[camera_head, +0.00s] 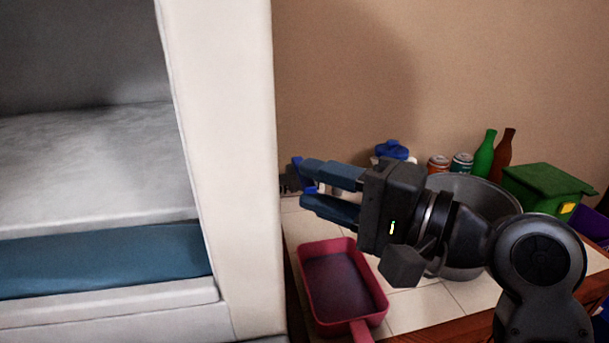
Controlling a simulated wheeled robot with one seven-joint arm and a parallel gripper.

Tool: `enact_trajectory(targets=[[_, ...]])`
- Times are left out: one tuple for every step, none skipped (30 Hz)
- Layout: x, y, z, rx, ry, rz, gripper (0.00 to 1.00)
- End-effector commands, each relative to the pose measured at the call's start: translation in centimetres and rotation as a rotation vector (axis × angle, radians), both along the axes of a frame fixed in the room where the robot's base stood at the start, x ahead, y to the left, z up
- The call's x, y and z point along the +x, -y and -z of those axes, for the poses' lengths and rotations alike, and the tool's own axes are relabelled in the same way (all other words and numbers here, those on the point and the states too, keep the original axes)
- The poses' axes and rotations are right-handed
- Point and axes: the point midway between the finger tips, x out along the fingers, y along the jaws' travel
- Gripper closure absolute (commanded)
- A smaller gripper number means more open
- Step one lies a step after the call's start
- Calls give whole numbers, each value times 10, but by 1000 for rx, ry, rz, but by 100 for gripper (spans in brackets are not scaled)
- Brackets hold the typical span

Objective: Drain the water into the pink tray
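The pink tray (379,293) sits on the tiled counter below my gripper, its handle toward the front. Its inside looks dark; I cannot tell whether it holds water. My gripper (301,183) is above and behind the tray, pointing left toward the white cabinet's edge. Its two blue fingers are spaced apart. A small blue and white shape shows at the fingertips; I cannot tell whether it is held or stands behind them. A large grey metal pot (468,186) stands right of the tray, partly hidden by my arm. No water is clearly visible.
An open white cabinet (225,150) with a frosty-looking floor and a blue strip fills the left. Behind my arm stand a blue-topped white item (392,151), two cans (461,164), green (484,157) and brown (502,158) bottles. A green bin (545,189) stands right.

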Motion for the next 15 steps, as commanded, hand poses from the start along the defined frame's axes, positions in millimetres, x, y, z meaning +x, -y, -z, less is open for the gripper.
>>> enact_trajectory(targets=[[4,-6,-1,0,-1,-1,64],[5,-9,-1,0,-1,-1,64],[7,-12,-1,1,0,-1,64],[8,-15,-1,1,0,-1,64],[9,-16,-1,0,0,0,64],[11,-18,-1,0,0,1,64],[11,-19,0,0,0,1,64],[12,-20,0,0,0,2,64],[12,-21,0,0,1,2,64],[12,-21,0,0,1,2,64],[12,-21,0,0,1,2,64],[12,-21,0,0,1,2,64],[12,-21,0,0,1,2,64],[12,-21,0,0,1,2,64],[12,-21,0,0,1,2,64]])
